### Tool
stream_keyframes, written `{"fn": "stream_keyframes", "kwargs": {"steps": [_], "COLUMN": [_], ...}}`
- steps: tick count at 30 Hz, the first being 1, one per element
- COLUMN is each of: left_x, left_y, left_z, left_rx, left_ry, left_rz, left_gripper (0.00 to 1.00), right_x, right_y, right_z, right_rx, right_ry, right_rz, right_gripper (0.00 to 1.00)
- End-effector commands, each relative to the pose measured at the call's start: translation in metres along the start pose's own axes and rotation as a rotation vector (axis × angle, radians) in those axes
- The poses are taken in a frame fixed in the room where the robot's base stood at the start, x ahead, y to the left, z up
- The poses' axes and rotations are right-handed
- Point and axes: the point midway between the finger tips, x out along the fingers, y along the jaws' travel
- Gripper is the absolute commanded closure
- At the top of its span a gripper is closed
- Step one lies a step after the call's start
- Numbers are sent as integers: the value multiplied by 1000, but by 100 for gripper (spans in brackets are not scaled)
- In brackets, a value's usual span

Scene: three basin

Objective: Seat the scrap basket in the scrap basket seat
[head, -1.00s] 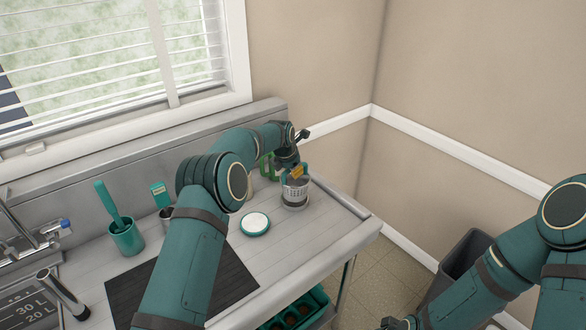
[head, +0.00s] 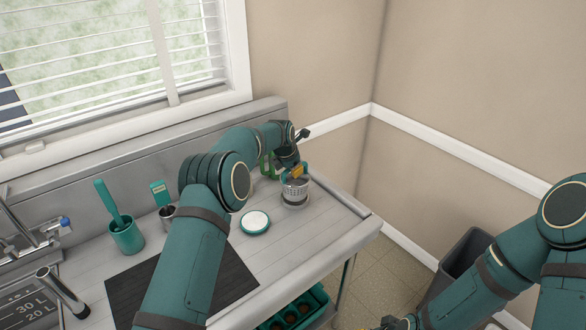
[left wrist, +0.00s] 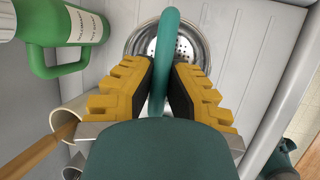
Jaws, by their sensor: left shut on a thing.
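The scrap basket (head: 295,187) is a perforated metal cup with a teal handle, at the right end of the counter. My left gripper (head: 297,172) is shut on the handle, above the basket. In the left wrist view the yellow fingers (left wrist: 165,85) pinch the teal handle (left wrist: 163,60), with the basket's shiny perforated inside (left wrist: 190,48) beyond. A grey round base (head: 295,204) shows directly below the basket, likely the seat; I cannot tell whether the basket rests fully in it. My right gripper (head: 392,323) is partly cut off at the bottom edge.
A white-topped teal round dish (head: 255,222) lies left of the basket. A green-handled container (left wrist: 65,30) stands close beside my left gripper. A teal holder (head: 126,238), a metal cup (head: 167,213) and a dark mat (head: 210,285) are farther left. The counter's front right is clear.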

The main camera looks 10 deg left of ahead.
Motion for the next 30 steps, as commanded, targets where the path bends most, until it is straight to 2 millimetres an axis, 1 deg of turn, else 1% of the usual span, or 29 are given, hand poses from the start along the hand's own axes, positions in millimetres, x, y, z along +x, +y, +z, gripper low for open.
{"fn": "stream_keyframes", "kwargs": {"steps": [22,30], "left_x": [22,24], "left_y": [-5,-5], "left_z": [-9,-9], "left_rx": [1,1], "left_ry": [0,-1], "left_rz": [0,0], "left_gripper": [100,100], "right_x": [13,13], "right_y": [5,5], "right_z": [2,2], "right_rx": [0,0], "right_ry": [0,0], "right_rz": [0,0], "right_gripper": [53,53]}}
